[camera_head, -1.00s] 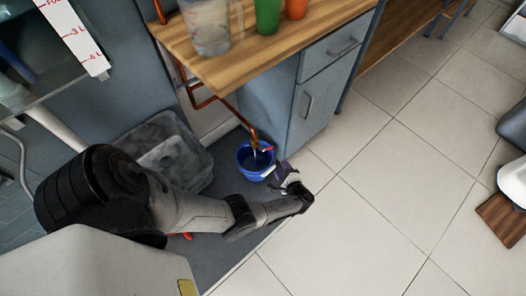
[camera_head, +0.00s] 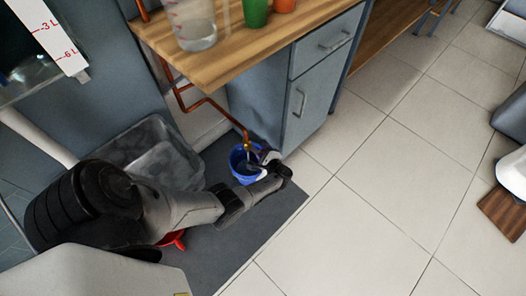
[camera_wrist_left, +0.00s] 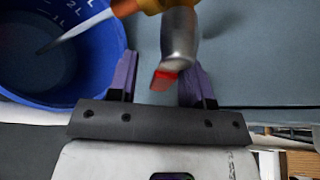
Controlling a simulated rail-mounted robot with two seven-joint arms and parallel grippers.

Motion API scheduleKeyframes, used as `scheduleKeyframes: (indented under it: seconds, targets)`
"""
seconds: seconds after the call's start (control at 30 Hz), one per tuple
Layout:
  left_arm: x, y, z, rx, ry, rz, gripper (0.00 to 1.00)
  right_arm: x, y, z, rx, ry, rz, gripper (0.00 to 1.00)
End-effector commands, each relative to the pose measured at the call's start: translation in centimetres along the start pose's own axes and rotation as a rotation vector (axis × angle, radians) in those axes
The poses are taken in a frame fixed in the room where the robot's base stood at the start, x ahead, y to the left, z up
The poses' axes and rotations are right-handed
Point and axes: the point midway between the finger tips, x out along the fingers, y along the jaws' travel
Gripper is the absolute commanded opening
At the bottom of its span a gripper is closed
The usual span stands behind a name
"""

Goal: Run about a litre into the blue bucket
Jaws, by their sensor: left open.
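The blue bucket (camera_head: 237,165) stands on the dark mat under the brass tap (camera_head: 247,146) at the end of a copper pipe. In the left wrist view the bucket (camera_wrist_left: 62,88) is at the upper left, with litre marks on its inner wall. A thin pale streak, apparently water, runs from the tap outlet into it; I cannot read the level exactly. My left gripper (camera_head: 267,157) is open beside the bucket. In the wrist view the tap's metal lever (camera_wrist_left: 178,40) with its red tip lies between the purple fingers, with visible gaps. My right gripper is out of view.
A grey tub (camera_head: 155,158) stands left of the bucket. A blue-grey cabinet (camera_head: 305,105) and wooden worktop (camera_head: 235,50) stand behind, with a clear jug (camera_head: 192,25) and a green cup (camera_head: 256,12) on top. A red object (camera_head: 172,240) shows below my arm.

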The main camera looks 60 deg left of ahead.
Motion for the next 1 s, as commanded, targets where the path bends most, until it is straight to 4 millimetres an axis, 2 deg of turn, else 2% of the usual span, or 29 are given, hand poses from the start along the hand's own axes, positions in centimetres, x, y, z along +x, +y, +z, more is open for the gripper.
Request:
scheduleKeyframes:
  seconds: [0.3, 0.77, 1.0]
  targets:
    - [0.13, -0.08, 0.01, -0.001, 0.000, 0.000, 0.45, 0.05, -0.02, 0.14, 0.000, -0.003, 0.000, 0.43]
    - [0.12, -0.05, 0.02, -0.001, -0.001, 0.000, 0.01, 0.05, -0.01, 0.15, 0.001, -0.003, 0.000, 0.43]
    - [0.11, -0.02, 0.01, 0.000, -0.001, 0.000, 0.00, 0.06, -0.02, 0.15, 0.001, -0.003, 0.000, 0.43]
